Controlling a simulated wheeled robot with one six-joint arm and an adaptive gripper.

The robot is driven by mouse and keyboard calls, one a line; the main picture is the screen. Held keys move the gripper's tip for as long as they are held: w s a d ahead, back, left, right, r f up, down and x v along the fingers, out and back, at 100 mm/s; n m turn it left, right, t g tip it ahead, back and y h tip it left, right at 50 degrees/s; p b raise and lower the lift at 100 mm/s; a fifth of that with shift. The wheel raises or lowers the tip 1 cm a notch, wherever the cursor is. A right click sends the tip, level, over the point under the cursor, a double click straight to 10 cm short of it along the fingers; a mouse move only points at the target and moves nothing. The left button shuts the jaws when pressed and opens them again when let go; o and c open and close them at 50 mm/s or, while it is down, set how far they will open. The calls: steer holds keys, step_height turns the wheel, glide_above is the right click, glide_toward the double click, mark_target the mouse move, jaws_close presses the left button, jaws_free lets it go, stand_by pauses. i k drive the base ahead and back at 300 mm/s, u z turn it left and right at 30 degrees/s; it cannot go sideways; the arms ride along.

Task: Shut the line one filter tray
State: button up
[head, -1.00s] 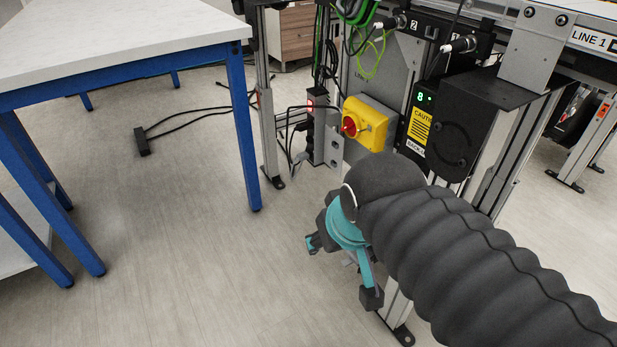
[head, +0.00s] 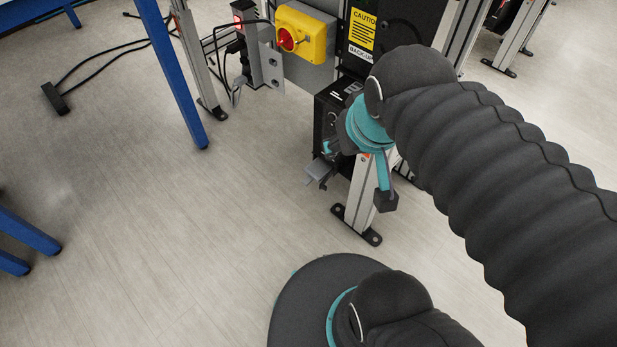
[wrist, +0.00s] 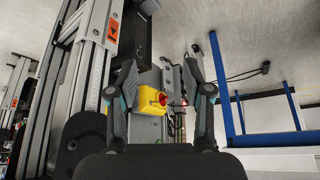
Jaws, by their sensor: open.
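A black box (head: 333,112) with white marks on its top stands out low on the line's frame, below the caution-labelled cabinet. It may be the filter tray, but my arm partly hides it and I cannot tell how far out it is. My gripper (head: 320,170) is in front of and below that box in the head view, pointing left, with a small gap or contact that I cannot judge. In the wrist view my gripper (wrist: 162,68) has its two fingers wide apart with nothing between them. No tray is clear in the wrist view.
A yellow box with a red rotary switch (head: 305,32) is mounted above and left of the black box. A metal frame leg (head: 362,195) stands close to my gripper. A blue table leg (head: 172,75) is at left. The floor between is clear, except for cables.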

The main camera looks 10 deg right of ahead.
mark_target(317, 170)
steer(key=u, duration=1.25)
steer(key=k, duration=0.75)
steer(key=z, duration=0.85)
steer(key=i, duration=0.5)
steer(key=u, duration=0.05)
